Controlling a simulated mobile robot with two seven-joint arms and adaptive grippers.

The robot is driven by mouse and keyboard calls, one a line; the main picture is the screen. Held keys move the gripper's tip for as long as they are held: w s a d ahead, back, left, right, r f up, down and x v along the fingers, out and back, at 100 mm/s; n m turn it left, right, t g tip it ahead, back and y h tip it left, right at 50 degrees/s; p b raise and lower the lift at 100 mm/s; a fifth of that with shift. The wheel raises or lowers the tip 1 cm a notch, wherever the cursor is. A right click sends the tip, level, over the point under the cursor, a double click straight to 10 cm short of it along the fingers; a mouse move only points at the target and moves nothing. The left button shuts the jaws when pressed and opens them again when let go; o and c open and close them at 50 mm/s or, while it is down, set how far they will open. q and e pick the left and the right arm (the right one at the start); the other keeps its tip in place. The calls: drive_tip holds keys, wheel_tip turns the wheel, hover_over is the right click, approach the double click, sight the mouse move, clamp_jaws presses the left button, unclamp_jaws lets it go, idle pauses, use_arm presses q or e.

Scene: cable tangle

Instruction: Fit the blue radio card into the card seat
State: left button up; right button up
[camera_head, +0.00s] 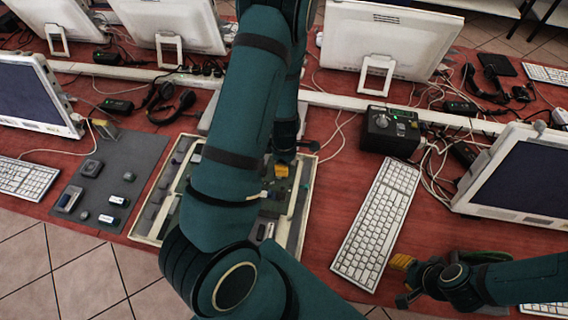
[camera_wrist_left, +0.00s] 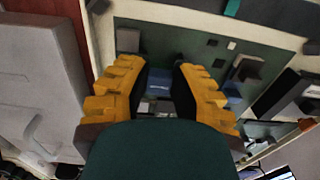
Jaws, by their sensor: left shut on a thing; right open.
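My left gripper (camera_head: 281,171) is low over the tray, largely hidden by my own arm in the head view. In the left wrist view its yellow fingers (camera_wrist_left: 160,82) are shut on the blue radio card (camera_wrist_left: 158,88), a small dark-blue piece with a pale mark. Beyond the fingers is a green board (camera_wrist_left: 190,42) with small dark and grey parts. I cannot tell which part is the card seat, or whether the card touches the board. My right gripper (camera_head: 402,275) is open and empty at the table's front edge, right of the keyboard.
The pale-rimmed tray (camera_head: 146,238) lies under my left arm. A grey mat (camera_head: 128,160) with several small parts is to its left. A white keyboard (camera_head: 378,222) and a black box (camera_head: 391,130) stand to its right. Monitors and loose cables surround the area.

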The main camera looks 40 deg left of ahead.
use_arm(q)
drive_tip(key=shift+f, duration=0.35)
idle(0.7)
clamp_jaws()
drive_tip(key=shift+f+b, duration=0.2)
drive_tip(key=shift+b, duration=0.1)
drive_tip(key=shift+s+d+f, duration=0.15)
drive_tip(key=shift+s, duration=0.1)
